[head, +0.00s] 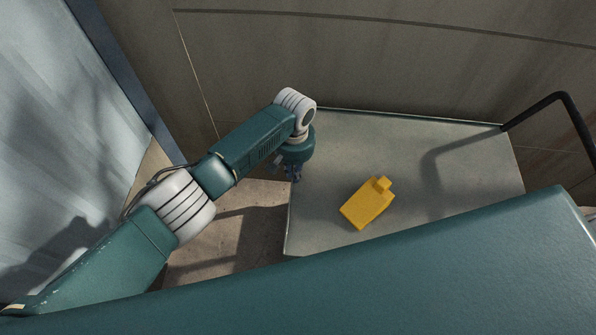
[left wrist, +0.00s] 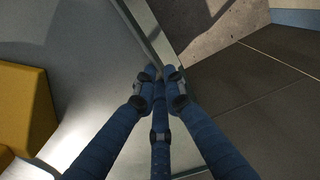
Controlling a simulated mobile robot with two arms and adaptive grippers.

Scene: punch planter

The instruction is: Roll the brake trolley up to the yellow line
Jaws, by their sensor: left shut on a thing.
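The trolley has a flat grey deck (head: 330,150) and a black tube handle (head: 550,100) at its right end. A yellow bottle-shaped container (head: 367,204) lies on the deck. My left gripper (head: 294,176) is at the deck's left edge, its blue fingers shut. In the left wrist view the fingers (left wrist: 160,82) close together at the metal rim (left wrist: 148,28) of the deck; their tips partly hide what they grip. The trolley's wheels are hidden. I cannot make out a clear yellow line. My right gripper is not in view.
Brown floor (head: 222,245) is bare left of the trolley. A dark panelled surface (head: 400,60) runs behind the deck, with a thin pale line (head: 196,75) at its left. A pale blue-grey surface (head: 60,120) stands at far left.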

